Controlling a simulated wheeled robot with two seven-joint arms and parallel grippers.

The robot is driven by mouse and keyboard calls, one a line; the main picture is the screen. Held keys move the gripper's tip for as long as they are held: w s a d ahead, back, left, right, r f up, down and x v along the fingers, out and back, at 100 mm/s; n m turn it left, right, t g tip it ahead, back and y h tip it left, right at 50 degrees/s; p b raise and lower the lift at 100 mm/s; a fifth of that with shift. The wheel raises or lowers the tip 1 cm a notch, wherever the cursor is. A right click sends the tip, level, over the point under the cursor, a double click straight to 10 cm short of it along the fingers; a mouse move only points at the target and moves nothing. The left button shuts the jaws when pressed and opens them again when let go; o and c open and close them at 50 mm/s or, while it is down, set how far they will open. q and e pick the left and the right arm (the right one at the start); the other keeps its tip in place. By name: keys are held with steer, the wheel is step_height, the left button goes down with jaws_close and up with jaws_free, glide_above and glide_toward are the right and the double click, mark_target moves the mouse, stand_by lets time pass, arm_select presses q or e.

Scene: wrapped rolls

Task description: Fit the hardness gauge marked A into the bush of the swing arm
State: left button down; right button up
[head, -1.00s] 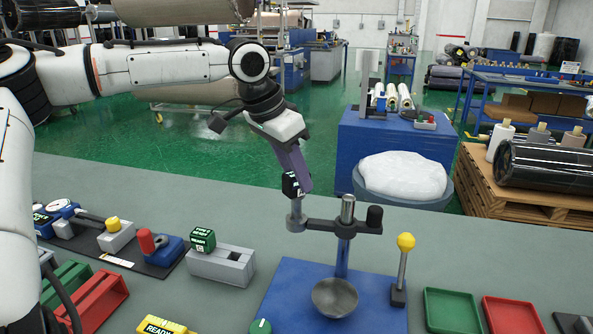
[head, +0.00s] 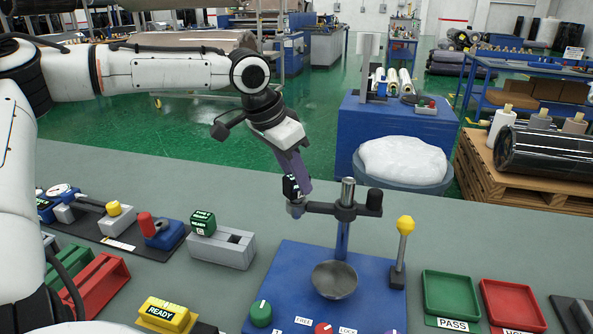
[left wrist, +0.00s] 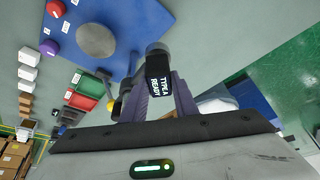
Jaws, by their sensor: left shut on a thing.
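My left gripper (head: 300,181) has purple fingers and is shut on the black gauge (head: 290,188). In the left wrist view the gauge (left wrist: 159,72) shows the words TYPE A READY. The gauge is over the grey bush (head: 296,209) at the left end of the dark swing arm (head: 322,208). Its lower end meets the bush's top; I cannot tell how far it is inside. The swing arm sits on an upright post (head: 343,233) on the blue base (head: 290,285). My right gripper is not in view.
A grey dish (head: 334,279) stands on the base below the swing arm. A yellow-knobbed lever (head: 404,228) stands to the right. A green gauge (head: 203,222) sits in a grey block (head: 222,248) at left. Green (head: 451,295) and red (head: 512,304) trays lie at right.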

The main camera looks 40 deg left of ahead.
arm_select(q)
steer(key=shift+f, duration=0.4)
steer(key=c, duration=1.3)
jaws_free()
steer(key=shift+c, duration=0.2)
steer(key=v, duration=1)
steer(key=shift+r, duration=0.15)
